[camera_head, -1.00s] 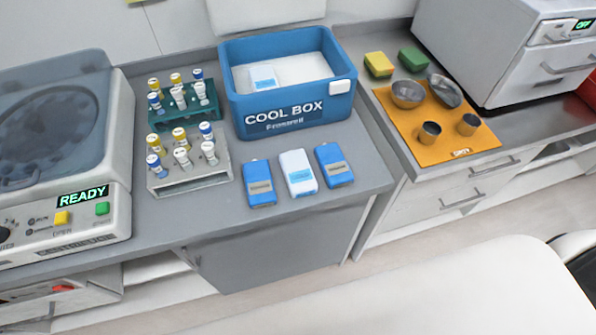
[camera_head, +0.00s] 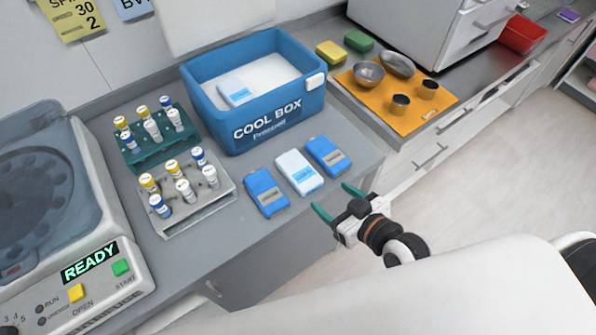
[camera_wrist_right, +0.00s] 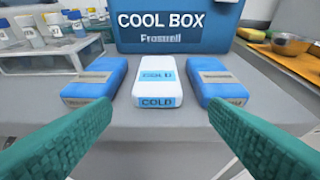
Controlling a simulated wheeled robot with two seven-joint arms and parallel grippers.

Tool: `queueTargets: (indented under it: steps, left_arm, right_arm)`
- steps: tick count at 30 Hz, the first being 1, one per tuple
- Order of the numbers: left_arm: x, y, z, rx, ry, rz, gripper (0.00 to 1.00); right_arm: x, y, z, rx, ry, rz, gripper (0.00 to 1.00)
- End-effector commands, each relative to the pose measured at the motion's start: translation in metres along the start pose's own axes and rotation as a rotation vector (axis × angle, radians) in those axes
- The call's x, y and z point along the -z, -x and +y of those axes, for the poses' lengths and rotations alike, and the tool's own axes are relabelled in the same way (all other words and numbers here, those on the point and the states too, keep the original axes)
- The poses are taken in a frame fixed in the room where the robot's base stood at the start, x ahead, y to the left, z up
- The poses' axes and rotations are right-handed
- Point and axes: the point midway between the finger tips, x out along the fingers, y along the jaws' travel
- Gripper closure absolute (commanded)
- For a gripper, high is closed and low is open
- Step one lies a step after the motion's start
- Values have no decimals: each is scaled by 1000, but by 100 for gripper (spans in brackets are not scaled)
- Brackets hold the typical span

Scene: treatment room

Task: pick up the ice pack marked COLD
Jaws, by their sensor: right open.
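The ice pack marked COLD (camera_wrist_right: 157,84) is white with a light blue label. It lies on the grey counter between two blue packs, and it also shows in the head view (camera_head: 299,172). My right gripper (camera_head: 335,199) is open and empty, just off the counter's front edge, with its green fingers pointing toward the packs. In the right wrist view its fingers (camera_wrist_right: 160,138) stand wide apart, with the white pack centred between and beyond them, not touched. My left gripper is not in view.
Blue packs lie left (camera_head: 265,192) and right (camera_head: 327,155) of the white one. The blue cool box (camera_head: 262,118), holding another white pack (camera_head: 236,92), stands behind them. A tube rack (camera_head: 196,215) stands left. An orange mat (camera_head: 428,112) with metal bowls lies right.

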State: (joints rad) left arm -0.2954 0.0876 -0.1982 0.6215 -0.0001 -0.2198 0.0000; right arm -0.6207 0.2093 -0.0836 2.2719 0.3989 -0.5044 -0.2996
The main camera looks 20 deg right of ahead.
Motion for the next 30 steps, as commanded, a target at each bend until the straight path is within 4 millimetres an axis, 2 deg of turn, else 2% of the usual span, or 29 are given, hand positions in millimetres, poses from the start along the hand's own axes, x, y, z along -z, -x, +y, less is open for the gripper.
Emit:
queueTargets:
  steps: [1,3,6,12,20,25,30]
  left_arm:
    - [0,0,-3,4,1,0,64]
    - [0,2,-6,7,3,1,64]
    - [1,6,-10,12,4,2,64]
    - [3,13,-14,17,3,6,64]
    - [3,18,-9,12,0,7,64]
    - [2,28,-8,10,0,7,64]
    - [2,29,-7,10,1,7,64]
  right_arm:
    - [-10,4,1,-4,6,-17,31]
    - [-18,4,2,-7,9,-30,31]
    - [-21,-8,2,-7,9,-35,31]
    - [-22,-44,3,-8,7,-34,31]
    - [-22,-66,4,-8,7,-32,31]
    - [-25,-90,7,-8,7,-32,31]
    - [-23,-110,7,-7,8,-32,31]
